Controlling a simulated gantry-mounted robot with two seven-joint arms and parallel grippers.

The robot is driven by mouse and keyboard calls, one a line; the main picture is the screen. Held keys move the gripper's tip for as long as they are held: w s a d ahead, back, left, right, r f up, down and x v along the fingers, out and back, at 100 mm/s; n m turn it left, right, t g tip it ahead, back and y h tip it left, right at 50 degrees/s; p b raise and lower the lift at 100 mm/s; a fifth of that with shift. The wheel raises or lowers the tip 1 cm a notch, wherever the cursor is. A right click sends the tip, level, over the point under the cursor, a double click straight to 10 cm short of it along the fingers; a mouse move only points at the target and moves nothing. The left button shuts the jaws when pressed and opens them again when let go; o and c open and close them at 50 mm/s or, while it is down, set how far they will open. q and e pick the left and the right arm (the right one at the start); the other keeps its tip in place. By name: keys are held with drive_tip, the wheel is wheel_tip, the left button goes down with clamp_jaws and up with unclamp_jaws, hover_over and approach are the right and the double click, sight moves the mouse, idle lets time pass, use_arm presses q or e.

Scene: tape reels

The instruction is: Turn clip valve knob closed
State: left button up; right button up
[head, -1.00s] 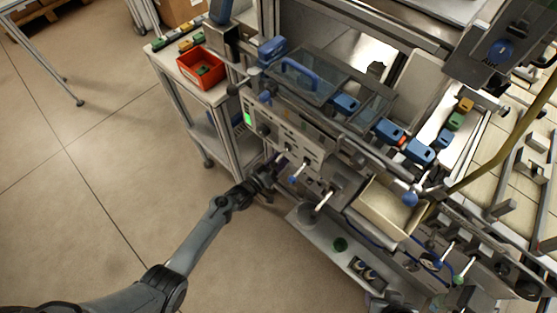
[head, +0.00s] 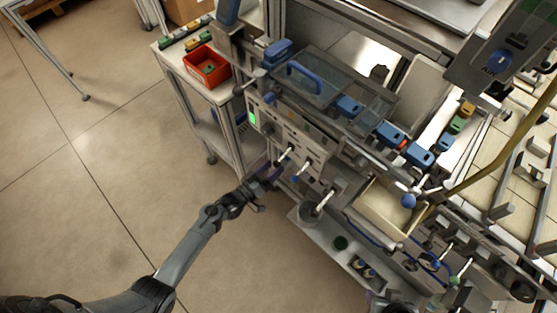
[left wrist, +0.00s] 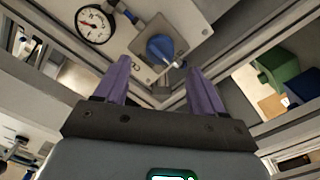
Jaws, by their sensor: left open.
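The valve knob (left wrist: 160,48) is blue and sits on a pale panel at the top middle of the left wrist view. My left gripper (left wrist: 157,85) has two purple fingers, open and empty, with the knob ahead of them and between their lines; no contact shows. In the head view, my left gripper (head: 266,180) is at the lower left side of the machine's front panel (head: 297,140). The knob is not clear there. A dark shape with purple parts at the bottom edge may be my right gripper (head: 377,301); its jaws cannot be made out.
A round pressure gauge (left wrist: 95,25) is left of the knob. White-handled levers (head: 286,156) stick out of the front panel near my left gripper. A cart with a red bin (head: 207,66) stands left of the machine.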

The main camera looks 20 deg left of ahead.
use_arm(q)
drive_tip(key=p+v, duration=0.1)
drive_tip(key=v, duration=0.4)
drive_tip(key=shift+s, duration=0.1)
idle(0.3)
